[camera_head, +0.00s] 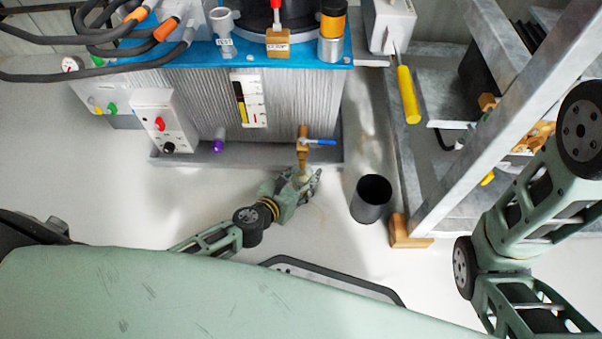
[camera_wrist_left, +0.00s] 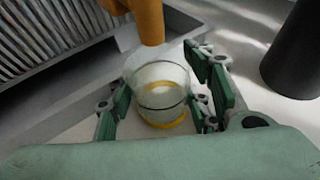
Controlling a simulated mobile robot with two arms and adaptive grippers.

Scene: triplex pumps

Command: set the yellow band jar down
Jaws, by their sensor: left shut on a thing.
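The yellow band jar (camera_wrist_left: 160,78) is a clear, round jar with a yellow band low on it. It stands roughly upright between the green fingers of my left gripper (camera_wrist_left: 163,98), which is shut on it. In the head view my left gripper (camera_head: 305,184) is low in front of the grey tank, just below a brass tap (camera_head: 303,150) with a blue lever. There the jar is mostly hidden by the fingers. In the wrist view the tap's spout (camera_wrist_left: 148,25) is right by the jar's rim. I cannot tell whether the jar's base touches the floor. My right gripper is out of view.
A dark open cylinder bin (camera_head: 371,200) stands on the floor right of my left gripper. The ribbed grey tank (camera_head: 200,95) and its ledge are behind. A metal frame with a wooden foot block (camera_head: 408,232) stands at right. Pale floor (camera_head: 120,200) is clear at left.

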